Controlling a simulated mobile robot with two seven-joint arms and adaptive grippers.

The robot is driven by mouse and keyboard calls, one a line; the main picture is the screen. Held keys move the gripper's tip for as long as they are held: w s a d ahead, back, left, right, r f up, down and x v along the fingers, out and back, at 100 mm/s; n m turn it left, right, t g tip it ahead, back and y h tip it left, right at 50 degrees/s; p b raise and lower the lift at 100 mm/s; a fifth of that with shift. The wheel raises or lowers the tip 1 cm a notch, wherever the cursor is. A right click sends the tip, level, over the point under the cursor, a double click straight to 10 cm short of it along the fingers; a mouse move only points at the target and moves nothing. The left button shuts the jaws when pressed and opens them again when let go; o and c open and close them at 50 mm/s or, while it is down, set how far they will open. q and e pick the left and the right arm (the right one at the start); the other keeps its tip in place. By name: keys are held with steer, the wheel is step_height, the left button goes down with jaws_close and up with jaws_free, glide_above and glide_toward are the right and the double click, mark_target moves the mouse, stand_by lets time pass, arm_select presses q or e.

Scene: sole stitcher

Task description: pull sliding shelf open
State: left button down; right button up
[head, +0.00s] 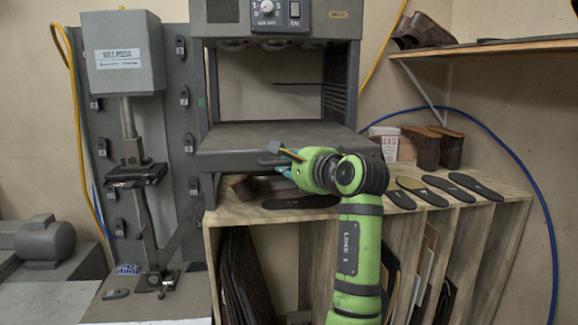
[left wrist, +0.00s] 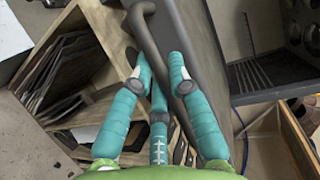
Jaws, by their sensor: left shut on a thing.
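The sliding shelf (head: 270,138) is a flat grey slab at the bottom of the grey machine's opening, with its front edge facing me. It also shows in the left wrist view (left wrist: 195,40) as a long grey panel. Its handle (left wrist: 140,22) is a bent grey bar standing off the front. My left gripper (head: 281,163) has a green body and teal fingers at the shelf's front. In the left wrist view the fingers (left wrist: 160,72) close around the handle bar. In the head view the handle is mostly hidden by my gripper. My right gripper is out of view.
A wooden bench (head: 240,212) below holds several dark soles (head: 423,190), with sheets in slots underneath. A sole press (head: 125,60) stands at left. A wall shelf (head: 480,48) with shoes hangs at upper right. A blue hose (head: 515,160) runs along the right wall.

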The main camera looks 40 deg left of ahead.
arm_select(q)
steer(key=c, duration=1.2)
jaws_free()
steer(key=shift+o, duration=0.2)
steer(key=shift+d, duration=0.1)
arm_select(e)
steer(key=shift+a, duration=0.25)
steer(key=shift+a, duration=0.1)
arm_select(q)
steer(key=v, duration=1.2)
